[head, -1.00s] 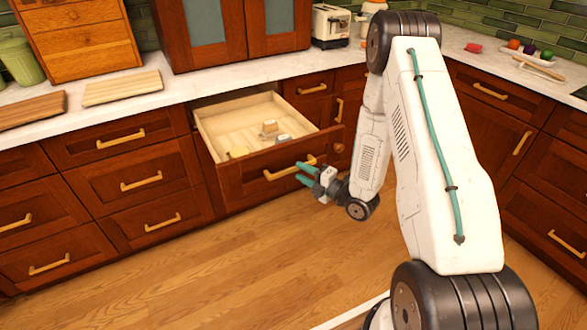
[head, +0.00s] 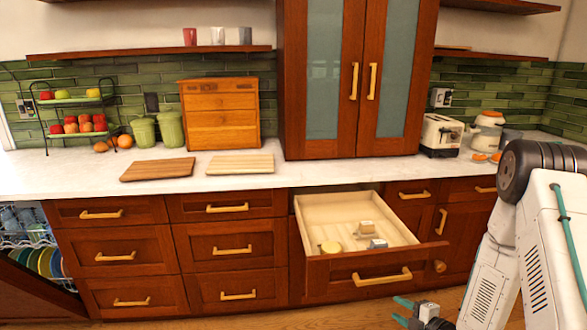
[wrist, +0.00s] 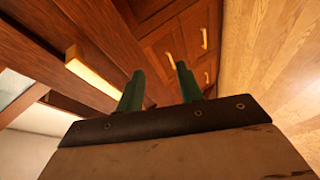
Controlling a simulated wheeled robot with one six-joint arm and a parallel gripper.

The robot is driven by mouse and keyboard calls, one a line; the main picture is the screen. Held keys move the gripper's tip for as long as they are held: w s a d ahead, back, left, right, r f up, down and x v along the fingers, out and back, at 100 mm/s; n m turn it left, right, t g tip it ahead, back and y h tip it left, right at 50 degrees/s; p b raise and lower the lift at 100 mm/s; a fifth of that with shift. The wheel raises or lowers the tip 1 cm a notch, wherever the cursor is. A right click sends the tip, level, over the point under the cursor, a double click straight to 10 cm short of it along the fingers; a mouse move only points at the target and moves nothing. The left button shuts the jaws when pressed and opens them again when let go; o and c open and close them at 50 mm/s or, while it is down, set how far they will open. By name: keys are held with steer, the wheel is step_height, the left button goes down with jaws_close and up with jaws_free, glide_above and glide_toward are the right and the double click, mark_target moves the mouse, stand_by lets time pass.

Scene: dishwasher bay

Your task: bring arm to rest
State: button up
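My arm (head: 545,240) is folded at the right of the head view. My gripper (head: 408,313) is low in front of the open drawer, near the bottom edge of the picture. In the wrist view its two green fingers (wrist: 157,92) stand apart with nothing between them. The open drawer (head: 390,262) is pulled out above and behind the gripper, and its brass handle (wrist: 92,76) shows at the left of the wrist view, apart from the fingers.
Cutting boards (head: 240,164), a wooden drawer box (head: 220,115) and a toaster (head: 441,136) stand on the counter. A dish rack (head: 45,255) is at lower left. Wood floor (wrist: 275,70) lies clear beside the gripper.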

steer(key=s+d+f+m+g+h, duration=0.3)
steer(key=s+d+m+g+h, duration=0.1)
steer(key=d+m+g, duration=0.15)
steer(key=s+d+r+m+g+h, duration=0.1)
steer(key=s+r+m+g+h, duration=0.1)
steer(key=s+r+m+g, duration=0.3)
steer(key=s+d+r+m+h, duration=0.1)
steer(key=s+r+m+h, duration=0.15)
steer(key=r, duration=0.35)
steer(key=s+a+r+m, duration=0.2)
steer(key=s+a+r, duration=0.2)
steer(key=s+r, duration=0.3)
steer(key=s+a+r+m+y, duration=0.1)
steer(key=s+a+r, duration=0.4)
steer(key=r, duration=0.7)
steer(key=s+a+r+m+y, duration=0.1)
steer(key=s+a+r+m, duration=0.3)
steer(key=s+r, duration=0.4)
step_height(320, 180, up, 2)
steer(key=shift+s+a+r+g, duration=0.2)
steer(key=shift+s+a+g, duration=0.2)
steer(key=shift+a, duration=0.3)
